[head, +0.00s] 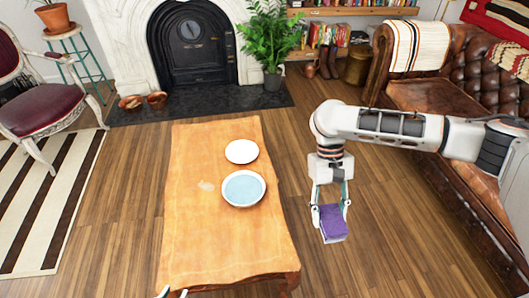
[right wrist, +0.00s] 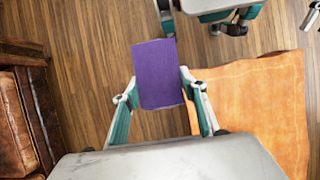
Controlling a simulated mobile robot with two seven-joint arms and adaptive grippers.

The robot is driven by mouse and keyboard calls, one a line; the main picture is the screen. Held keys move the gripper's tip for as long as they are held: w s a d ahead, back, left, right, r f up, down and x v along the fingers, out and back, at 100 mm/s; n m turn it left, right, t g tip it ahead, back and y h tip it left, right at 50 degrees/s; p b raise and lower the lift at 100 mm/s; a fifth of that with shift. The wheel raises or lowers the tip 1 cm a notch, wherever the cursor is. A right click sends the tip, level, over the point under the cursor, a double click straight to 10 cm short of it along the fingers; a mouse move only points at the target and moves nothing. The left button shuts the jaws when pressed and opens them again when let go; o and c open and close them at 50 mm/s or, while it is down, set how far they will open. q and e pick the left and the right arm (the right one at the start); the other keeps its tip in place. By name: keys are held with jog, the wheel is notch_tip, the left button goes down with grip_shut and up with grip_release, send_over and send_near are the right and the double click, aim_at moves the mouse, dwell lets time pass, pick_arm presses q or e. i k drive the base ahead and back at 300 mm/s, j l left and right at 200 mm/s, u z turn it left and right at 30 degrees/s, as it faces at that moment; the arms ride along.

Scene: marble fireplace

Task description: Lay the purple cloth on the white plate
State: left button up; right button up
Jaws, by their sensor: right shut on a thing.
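The purple cloth (head: 333,224) is a small folded rectangle. My right gripper (head: 331,208) is shut on it, holding it in the air over the wood floor, right of the table. In the right wrist view the cloth (right wrist: 158,74) shows between the fingers. The white plate (head: 241,152) lies bare on the orange-covered table (head: 190,240), to the left of and beyond the cloth.
A light blue bowl-like dish (head: 243,189) stands just in front of the white plate. A brown leather sofa (head: 430,95) lies to the right. Floor between table and sofa is clear.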

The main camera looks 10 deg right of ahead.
aim_at(242, 151)
jog(key=z, duration=1.35)
jog(key=l+z, duration=0.3)
jog(key=i+l+z, duration=0.1)
jog(key=l+z, duration=0.2)
jog(key=i+l, duration=0.25)
jog(key=l, duration=0.15)
jog(key=i+l+u, duration=0.1)
jog(key=l, duration=0.25)
jog(key=i+l+u, duration=0.15)
jog(key=i+u, duration=0.25)
jog(key=i+l+u, duration=0.35)
jog(key=i, duration=0.2)
jog(key=i+u, duration=0.5)
jog(key=u, duration=0.25)
jog(key=i+u, duration=0.5)
jog(key=u, duration=0.2)
jog(key=i+l+u, duration=0.15)
jog(key=u, duration=0.2)
jog(key=i+l+u, duration=0.15)
jog(key=u, duration=0.2)
jog(key=i+l+u, duration=0.2)
jog(key=u, duration=0.25)
jog(key=i+l+u, duration=0.25)
jog(key=u, duration=0.2)
jog(key=i+l+u, duration=0.15)
jog(key=l+u, duration=0.15)
jog(key=i+l+u, duration=0.25)
jog(key=l, duration=0.25)
jog(key=k, duration=0.1)
